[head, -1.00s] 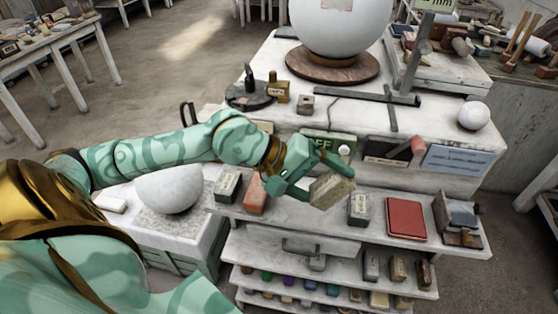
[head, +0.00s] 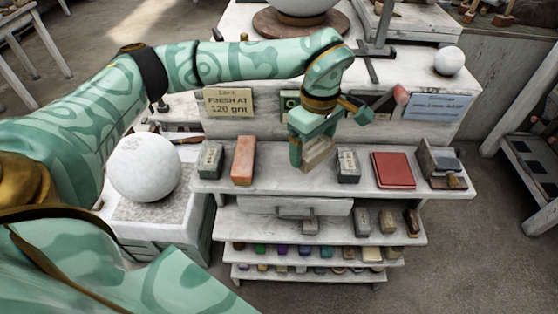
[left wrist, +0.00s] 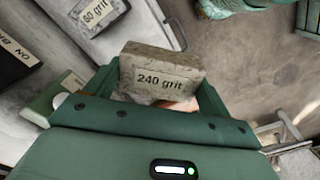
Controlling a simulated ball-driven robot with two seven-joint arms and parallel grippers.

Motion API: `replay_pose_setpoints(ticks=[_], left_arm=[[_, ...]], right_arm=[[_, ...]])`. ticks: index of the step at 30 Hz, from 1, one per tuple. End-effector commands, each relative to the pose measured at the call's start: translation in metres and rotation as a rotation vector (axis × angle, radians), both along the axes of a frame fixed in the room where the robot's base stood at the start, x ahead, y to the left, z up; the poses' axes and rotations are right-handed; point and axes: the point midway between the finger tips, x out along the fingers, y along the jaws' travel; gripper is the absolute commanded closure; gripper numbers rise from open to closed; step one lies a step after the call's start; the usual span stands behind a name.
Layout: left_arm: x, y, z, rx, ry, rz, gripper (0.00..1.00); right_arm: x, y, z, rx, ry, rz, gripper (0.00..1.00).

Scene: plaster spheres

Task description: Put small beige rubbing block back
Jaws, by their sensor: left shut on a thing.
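The small beige rubbing block (head: 319,153) is between the fingers of my left gripper (head: 312,150), which is shut on it. In the left wrist view the block (left wrist: 160,72) shows a "240 grit" label on its side, with my left gripper's fingers (left wrist: 160,90) on either side. In the head view the block is over the upper shelf (head: 270,182), between the orange block and a grey labelled block. I cannot tell whether it touches the shelf. My right gripper is not in view.
On the upper shelf are a grey block (head: 209,160), an orange block (head: 243,160), a grey labelled block (head: 348,166), a red pad (head: 394,170) and a sanding tool (head: 442,165). Lower shelves hold several small blocks. A white sphere (head: 145,167) stands at left.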

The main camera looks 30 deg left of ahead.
Motion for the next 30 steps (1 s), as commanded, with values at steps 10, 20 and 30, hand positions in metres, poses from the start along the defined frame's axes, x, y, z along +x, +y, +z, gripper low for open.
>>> replay_pose_setpoints(ticks=[10,20,30], left_arm=[[0.006,0.074,-0.06,-0.002,0.0,-0.001,0.44],[0.007,0.09,-0.096,-0.003,0.001,-0.003,0.44],[0.008,0.09,-0.108,-0.002,-0.005,-0.005,0.44]], right_arm=[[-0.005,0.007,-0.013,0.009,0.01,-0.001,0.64],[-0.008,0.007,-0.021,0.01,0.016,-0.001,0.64],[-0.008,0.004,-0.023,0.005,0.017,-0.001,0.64]])
